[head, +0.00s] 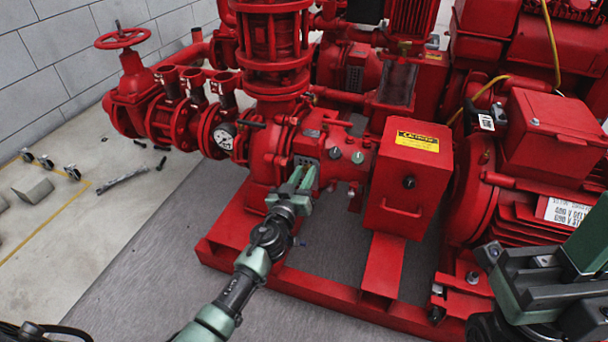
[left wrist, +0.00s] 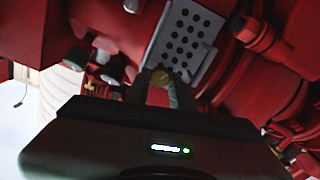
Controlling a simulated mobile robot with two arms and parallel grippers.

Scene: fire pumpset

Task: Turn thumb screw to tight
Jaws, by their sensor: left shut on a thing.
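My left gripper (head: 303,180) reaches in from below at the middle of the head view, against the side of the red pump. Its green fingers are closed together in front of a grey perforated plate (left wrist: 185,42). In the left wrist view a small brass-coloured round end, which looks like the thumb screw (left wrist: 161,77), shows between the fingertips (left wrist: 160,84). The fingers hide the rest of the screw, so how tight it is cannot be told. Part of my right arm fills the lower right corner of the head view; its fingertips cannot be made out.
A red control box (head: 408,180) with a yellow label stands right of the left gripper. A red handwheel valve (head: 122,38) and a gauge (head: 224,136) are at the left. The red base frame (head: 382,268) runs below. The grey floor (head: 150,262) at lower left is clear.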

